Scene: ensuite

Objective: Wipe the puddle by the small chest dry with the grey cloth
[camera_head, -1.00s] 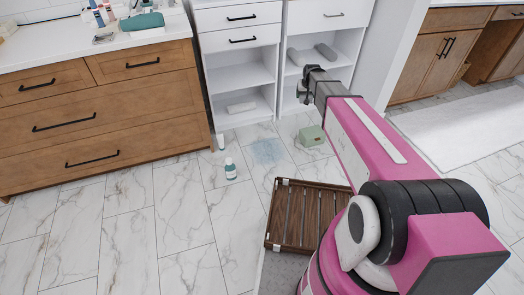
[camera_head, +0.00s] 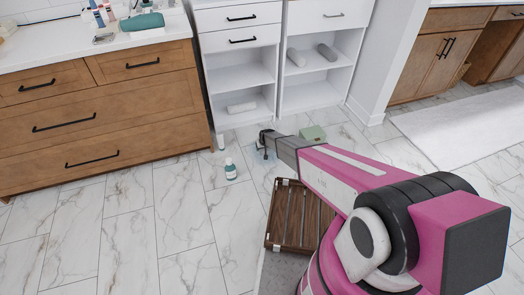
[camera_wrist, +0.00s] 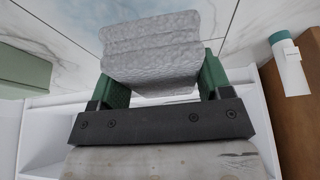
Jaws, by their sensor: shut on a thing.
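My gripper (camera_head: 266,141) is low over the floor in front of the white shelves, left of the small green chest (camera_head: 312,133). In the wrist view my gripper (camera_wrist: 163,82) is shut on the grey cloth (camera_wrist: 150,48), a thick, folded, rough piece between its green fingers. The chest shows at the left edge of the wrist view (camera_wrist: 22,80). The pale blue puddle (camera_head: 261,159) lies on the marble floor beneath and around my gripper and is partly hidden by it. I cannot tell whether the cloth touches the floor.
A small white container (camera_head: 221,141) stands by the wooden cabinet (camera_head: 100,120). A brown slatted rack (camera_head: 285,225) lies in front. White shelves (camera_head: 240,75) stand behind; open floor lies left.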

